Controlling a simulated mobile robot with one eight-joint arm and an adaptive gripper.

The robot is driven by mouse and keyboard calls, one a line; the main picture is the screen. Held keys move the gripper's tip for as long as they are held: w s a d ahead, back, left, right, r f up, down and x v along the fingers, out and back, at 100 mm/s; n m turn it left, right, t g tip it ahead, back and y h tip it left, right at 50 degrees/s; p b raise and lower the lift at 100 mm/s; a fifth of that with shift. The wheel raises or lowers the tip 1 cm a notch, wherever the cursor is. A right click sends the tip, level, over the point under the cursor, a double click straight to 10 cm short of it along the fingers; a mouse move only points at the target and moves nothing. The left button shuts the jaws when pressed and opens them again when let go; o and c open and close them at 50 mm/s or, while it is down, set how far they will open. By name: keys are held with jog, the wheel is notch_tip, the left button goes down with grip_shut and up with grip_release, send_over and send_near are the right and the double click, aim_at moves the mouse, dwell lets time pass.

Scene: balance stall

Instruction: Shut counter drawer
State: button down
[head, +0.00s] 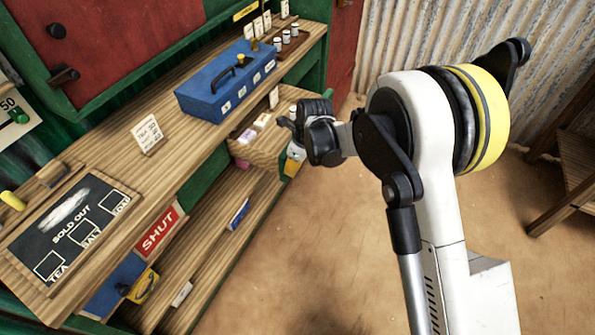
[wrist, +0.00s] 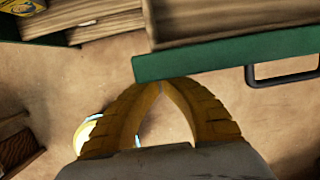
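The counter drawer (head: 262,153) stands pulled out from under the counter's right half in the head view, with small packets inside. In the wrist view its green front (wrist: 225,56) crosses the top right, with a dark bar handle (wrist: 285,76) on it. My gripper (wrist: 161,88) has its two yellow fingers together at the tips, with nothing seen between them. The tips are at the lower edge of the green front, near its left end; I cannot tell whether they touch. In the head view my wrist hides part of the drawer front.
On the counter (head: 185,135) are a blue cash box (head: 226,82), a price card (head: 148,134) and a "SOLD OUT" board (head: 70,230). Shelves below hold a "SHUT" sign (head: 160,230) and boxes. A wooden stand (head: 570,160) is at the right. The floor between is clear.

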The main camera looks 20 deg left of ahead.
aim_at(249, 147)
jog(key=a, duration=1)
jog(key=w+a, duration=0.1)
jog(key=a, duration=0.5)
jog(key=shift+w, duration=0.1)
